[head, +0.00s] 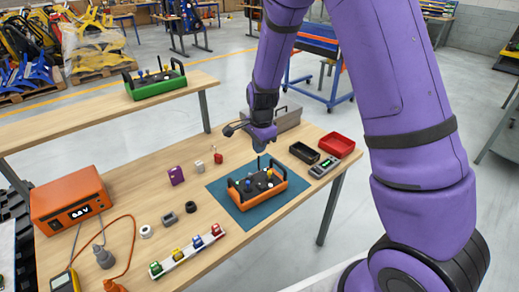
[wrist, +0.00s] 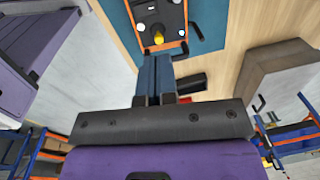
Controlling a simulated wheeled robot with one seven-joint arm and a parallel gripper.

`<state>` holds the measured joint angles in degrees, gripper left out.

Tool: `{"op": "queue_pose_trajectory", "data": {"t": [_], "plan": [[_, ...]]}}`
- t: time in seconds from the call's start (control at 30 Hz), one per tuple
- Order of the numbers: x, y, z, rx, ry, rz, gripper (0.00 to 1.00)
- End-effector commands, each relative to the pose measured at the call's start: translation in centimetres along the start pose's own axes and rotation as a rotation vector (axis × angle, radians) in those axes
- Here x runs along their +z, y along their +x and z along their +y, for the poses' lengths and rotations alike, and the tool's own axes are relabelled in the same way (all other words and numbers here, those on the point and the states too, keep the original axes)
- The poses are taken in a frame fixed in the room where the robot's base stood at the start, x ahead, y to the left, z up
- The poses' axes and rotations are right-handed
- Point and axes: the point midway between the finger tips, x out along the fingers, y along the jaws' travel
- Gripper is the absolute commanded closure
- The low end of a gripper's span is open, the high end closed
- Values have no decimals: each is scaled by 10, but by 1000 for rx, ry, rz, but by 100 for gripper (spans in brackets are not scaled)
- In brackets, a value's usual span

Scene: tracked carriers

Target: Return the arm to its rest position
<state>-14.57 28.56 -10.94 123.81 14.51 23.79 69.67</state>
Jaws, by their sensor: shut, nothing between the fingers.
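My purple arm comes down from the top of the head view. My gripper (head: 262,152) hangs above the orange carrier with black handles (head: 273,191), which sits on a blue mat (head: 225,201) on the wooden table. In the wrist view my gripper's two fingers (wrist: 154,100) are together with nothing between them. The orange carrier (wrist: 184,43) shows beyond them at the top, with a yellow knob and white parts on its dark face. The fingertips are partly hidden in the head view.
A black bin (head: 304,152), a red bin (head: 337,144) and a handheld meter (head: 325,167) lie right of the mat. A grey case (head: 287,118) stands behind. An orange power unit (head: 72,200) and a strip of coloured parts (head: 187,251) are left. A green carrier (head: 155,82) is on the rear table.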

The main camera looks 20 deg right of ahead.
Motion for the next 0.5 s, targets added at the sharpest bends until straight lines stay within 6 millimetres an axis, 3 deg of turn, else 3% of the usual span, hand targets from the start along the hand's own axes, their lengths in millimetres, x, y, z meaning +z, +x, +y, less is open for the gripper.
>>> {"op": "queue_pose_trajectory", "data": {"t": [0.37, 0.5], "plan": [[0, -2, 0, -3, -4, -1, 100], [0, -26, 3, -25, -53, -10, 100]]}}
